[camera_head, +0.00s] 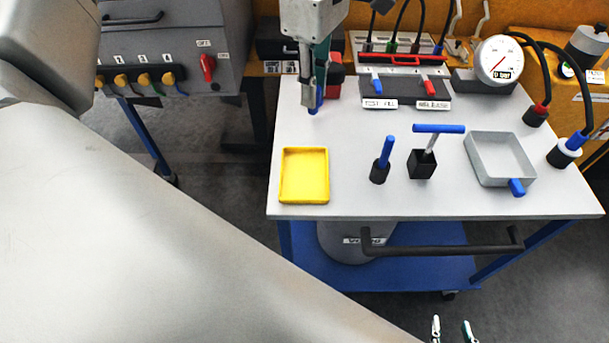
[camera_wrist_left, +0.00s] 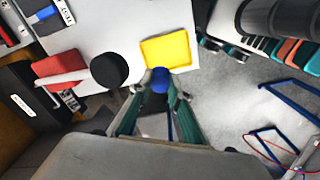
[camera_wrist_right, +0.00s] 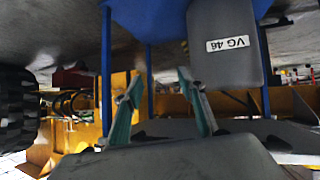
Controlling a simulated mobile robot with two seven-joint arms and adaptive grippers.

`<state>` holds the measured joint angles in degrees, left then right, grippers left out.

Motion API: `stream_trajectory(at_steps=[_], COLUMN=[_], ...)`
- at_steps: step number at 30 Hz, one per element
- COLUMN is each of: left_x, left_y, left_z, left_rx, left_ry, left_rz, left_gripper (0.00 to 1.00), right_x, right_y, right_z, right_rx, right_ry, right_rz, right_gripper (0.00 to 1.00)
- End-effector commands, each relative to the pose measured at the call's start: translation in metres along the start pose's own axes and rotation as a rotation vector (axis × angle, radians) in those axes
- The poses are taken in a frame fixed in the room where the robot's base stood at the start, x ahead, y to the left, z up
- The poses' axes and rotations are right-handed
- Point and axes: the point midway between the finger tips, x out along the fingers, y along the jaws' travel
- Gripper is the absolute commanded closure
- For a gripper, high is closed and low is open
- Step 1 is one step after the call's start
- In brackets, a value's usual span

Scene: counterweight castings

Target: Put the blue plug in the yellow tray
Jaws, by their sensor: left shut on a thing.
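The blue plug (camera_head: 315,104) is held between the fingertips of my left gripper (camera_head: 316,97), over the table's back left part. In the left wrist view the blue plug (camera_wrist_left: 160,80) shows as a round blue end between the fingers. The fingers hide part of it. The yellow tray (camera_head: 304,176) is empty and lies at the table's front left, nearer the front than the plug and apart from it. It also shows in the left wrist view (camera_wrist_left: 166,52). My right gripper (camera_head: 453,329) is open and empty, low in front of the table; its parted fingers show in the right wrist view (camera_wrist_right: 160,90).
A blue-handled tool (camera_head: 384,158) and a T-handled tool (camera_head: 437,129) stand right of the tray. A grey tray (camera_head: 503,158) with a blue piece (camera_head: 517,187) at its front edge lies further right. A labelled panel (camera_head: 405,90) and a gauge (camera_head: 499,60) stand behind.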

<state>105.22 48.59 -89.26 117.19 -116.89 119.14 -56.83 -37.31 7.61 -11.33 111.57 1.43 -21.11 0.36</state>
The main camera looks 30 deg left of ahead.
Motion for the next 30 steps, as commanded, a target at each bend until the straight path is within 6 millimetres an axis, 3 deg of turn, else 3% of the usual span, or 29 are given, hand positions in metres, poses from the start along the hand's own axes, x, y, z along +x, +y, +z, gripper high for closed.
stream_trajectory(at_steps=[6, 14, 17, 30], left_x=[-0.014, -0.020, -0.006, 0.099], left_y=[-0.012, -0.019, -0.020, -0.022], left_z=[-0.005, -0.008, -0.009, -0.007], left_rx=[-0.438, -0.664, -0.677, -0.673], left_ry=[-0.006, -0.007, -0.005, -0.006], left_rz=[-0.010, -0.019, -0.022, -0.022], left_gripper=[0.92, 0.92, 0.92, 0.92], right_x=[0.008, 0.009, 0.010, 0.014], right_y=[-0.011, -0.011, -0.010, -0.011], right_z=[0.011, 0.008, 0.007, 0.020], right_rx=[0.001, 0.000, -0.001, -0.001], right_ry=[0.003, 0.015, 0.019, 0.004], right_rz=[-0.016, -0.017, -0.016, -0.016], right_gripper=[0.60, 0.60, 0.60, 0.60])
